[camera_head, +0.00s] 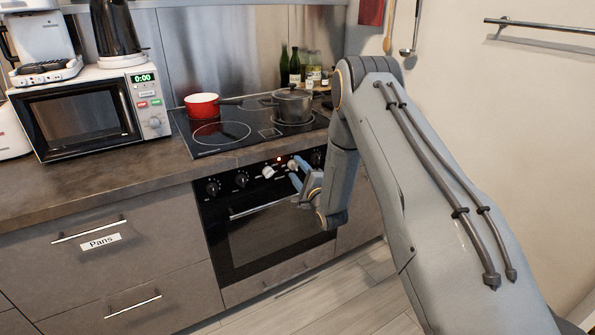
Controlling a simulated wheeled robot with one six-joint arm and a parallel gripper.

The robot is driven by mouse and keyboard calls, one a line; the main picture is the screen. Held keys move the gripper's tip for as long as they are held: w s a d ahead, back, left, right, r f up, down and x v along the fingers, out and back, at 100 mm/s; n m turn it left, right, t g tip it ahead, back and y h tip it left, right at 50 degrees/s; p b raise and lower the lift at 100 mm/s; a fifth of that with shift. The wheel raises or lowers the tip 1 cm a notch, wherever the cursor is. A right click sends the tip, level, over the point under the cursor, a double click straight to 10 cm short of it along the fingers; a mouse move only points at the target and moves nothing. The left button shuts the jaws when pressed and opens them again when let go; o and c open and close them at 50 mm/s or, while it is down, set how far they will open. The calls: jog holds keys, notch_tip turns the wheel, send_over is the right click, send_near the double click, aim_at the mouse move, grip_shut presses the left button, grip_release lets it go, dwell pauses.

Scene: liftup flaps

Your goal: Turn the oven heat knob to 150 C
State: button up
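The oven (262,235) is set under the hob, with a black control panel that carries a row of several knobs. Two knobs at the left of the row are dark. Two pale knobs sit nearer the middle, one (268,172) clear of my gripper and one (292,166) right at my fingertips. A small red light is lit above them. My gripper (295,168) has blue fingers that stand apart, one above the other, pointing at the panel. Whether they touch the pale knob I cannot tell. The knob markings are too small to read.
A red pan (202,106) and a grey pot (293,104) stand on the hob (222,133). The oven door handle (262,209) runs below the knobs. A microwave (85,108) stands on the counter at left. My arm covers the right side.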

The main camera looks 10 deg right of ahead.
jog(key=v, duration=0.7)
jog(key=shift+s+b, duration=0.35)
jog(key=shift+s, duration=0.05)
jog(key=s+r+n+g+h, duration=0.1)
jog(key=s+r+n+g, duration=0.2)
jog(key=s, duration=1)
jog(key=s+r+n+g+h+p, duration=0.1)
jog(key=s+r+n+g, duration=0.3)
jog(key=s+n+g, duration=0.5)
jog(key=s+a+r+n+g+h, duration=0.1)
jog(key=s+r+n+g, duration=0.3)
jog(key=s, duration=1.4)
jog(key=n+g, duration=0.2)
jog(key=n, duration=0.1)
jog(key=shift+s+h, duration=0.2)
jog(key=shift+h, duration=0.2)
